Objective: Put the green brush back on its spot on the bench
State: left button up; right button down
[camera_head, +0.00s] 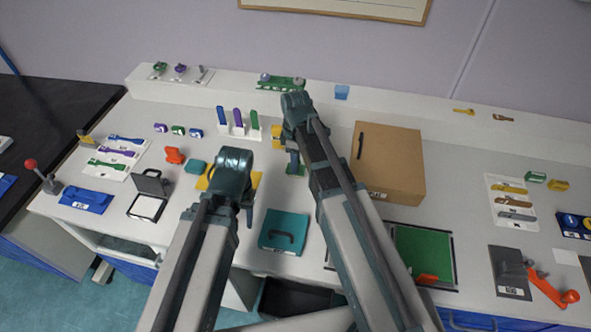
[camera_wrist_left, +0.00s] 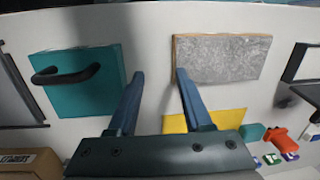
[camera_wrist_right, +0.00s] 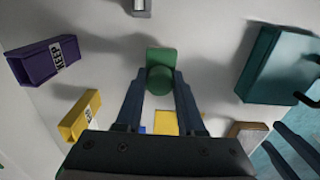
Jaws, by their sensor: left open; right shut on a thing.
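My right gripper (camera_wrist_right: 160,90) is shut on a green piece, apparently the green brush (camera_wrist_right: 161,58), with a flat block and a rounded part between the fingers. In the head view the right gripper (camera_head: 292,152) is over the middle of the bench, left of the cardboard box, with a bit of green below it. Whether the brush touches the bench is unclear. My left gripper (camera_wrist_left: 158,95) is open and empty over the bench, between a teal case (camera_wrist_left: 85,80) and a grey pad (camera_wrist_left: 220,58). The brush's spot cannot be made out.
A cardboard box (camera_head: 388,165) stands right of my right gripper. In the right wrist view a purple block (camera_wrist_right: 45,62), a yellow block (camera_wrist_right: 80,115) and the teal case (camera_wrist_right: 275,65) surround the brush. A rack of upright handles (camera_head: 238,125) stands behind my left gripper.

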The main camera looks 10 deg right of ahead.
pick_arm(q)
jog(key=shift+f+b, duration=0.6)
jog(key=shift+f, duration=0.5)
pick_arm(e)
jog(key=shift+f, duration=1.1)
pick_arm(q)
jog(key=shift+f, duration=0.1)
pick_arm(e)
jog(key=shift+f, duration=0.1)
pick_arm(q)
jog(key=shift+f, duration=0.15)
pick_arm(e)
jog(key=shift+f, duration=0.15)
jog(key=c, duration=0.5)
grip_release()
pick_arm(q)
jog(key=shift+r, duration=0.3)
pick_arm(e)
jog(key=shift+r, duration=0.25)
